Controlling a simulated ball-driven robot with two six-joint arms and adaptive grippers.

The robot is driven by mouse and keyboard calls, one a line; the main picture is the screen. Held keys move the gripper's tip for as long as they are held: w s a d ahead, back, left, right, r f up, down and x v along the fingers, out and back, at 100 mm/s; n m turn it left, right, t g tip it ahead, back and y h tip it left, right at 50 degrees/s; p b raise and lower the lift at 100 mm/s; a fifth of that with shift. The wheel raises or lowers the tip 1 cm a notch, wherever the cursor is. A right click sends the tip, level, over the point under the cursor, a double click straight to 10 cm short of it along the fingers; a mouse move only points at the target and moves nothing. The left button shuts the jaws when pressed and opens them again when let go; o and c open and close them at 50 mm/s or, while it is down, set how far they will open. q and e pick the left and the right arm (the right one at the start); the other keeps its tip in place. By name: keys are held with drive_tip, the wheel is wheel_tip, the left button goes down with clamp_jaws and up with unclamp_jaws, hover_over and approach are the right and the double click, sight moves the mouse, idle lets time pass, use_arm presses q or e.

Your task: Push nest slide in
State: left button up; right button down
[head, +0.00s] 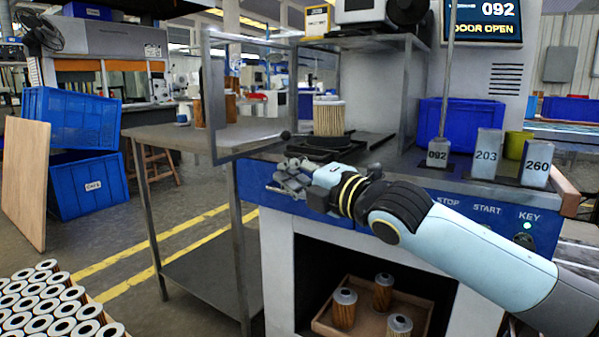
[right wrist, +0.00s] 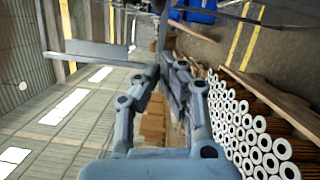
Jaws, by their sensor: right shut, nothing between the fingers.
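A pleated filter cartridge (head: 329,117) stands upright in the nest on the dark nest slide (head: 318,150), on the machine's worktop. The front of the slide reaches toward the worktop's front edge. My right gripper (head: 276,178) is shut and empty, in front of the blue front panel, a little below and left of the slide's front. I cannot tell from the head view whether it touches anything. The right wrist view shows its fingers (right wrist: 172,66) together, with a grey bar-like part beyond them. My left gripper is not in view.
The clear machine door (head: 248,95) stands open at left, its ball-ended handle (head: 285,134) near the slide. Number blocks such as 203 (head: 487,155) stand at right. A side table (head: 165,134) adjoins at left. A tray (head: 324,322) of cartridges sits below.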

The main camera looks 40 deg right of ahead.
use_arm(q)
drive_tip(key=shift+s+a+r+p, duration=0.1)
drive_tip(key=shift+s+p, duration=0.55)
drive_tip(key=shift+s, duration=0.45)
use_arm(e)
drive_tip(key=d, duration=0.2)
drive_tip(key=w+d+r, duration=0.1)
